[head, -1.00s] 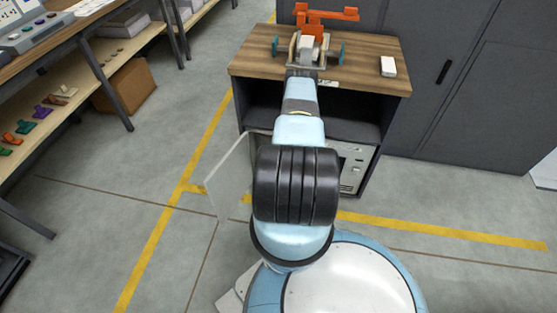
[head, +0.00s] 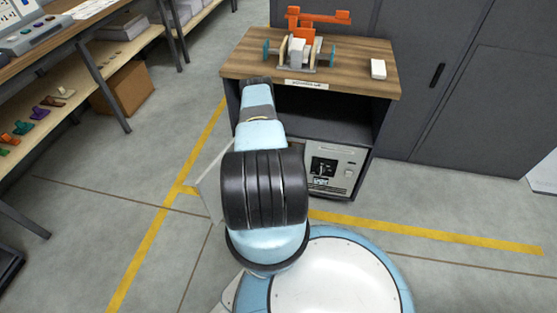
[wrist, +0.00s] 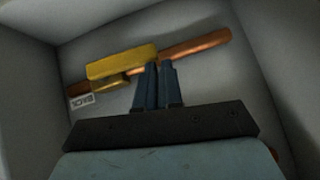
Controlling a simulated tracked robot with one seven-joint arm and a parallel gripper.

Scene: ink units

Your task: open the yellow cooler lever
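A yellow lever (wrist: 122,62) lies along a copper-coloured pipe (wrist: 195,47) inside a light grey enclosure in the wrist view. A smaller yellow-brown part shows just below the lever. My gripper (wrist: 160,66) points at the pipe, its dark fingers close together with only a narrow gap and nothing visible between them. The fingertips are just below the lever's right end. Whether they touch the lever or pipe cannot be told. In the head view the gripper is hidden, with my wrist at the left front of the cabinet (head: 345,83).
Grey walls (wrist: 285,60) close in around the gripper in the wrist view. A small tag (wrist: 81,101) sits below the pipe's left end. On the cabinet top stand an orange part (head: 318,17), a bracketed fixture and a white block (head: 378,69). A pale panel stands beside my arm.

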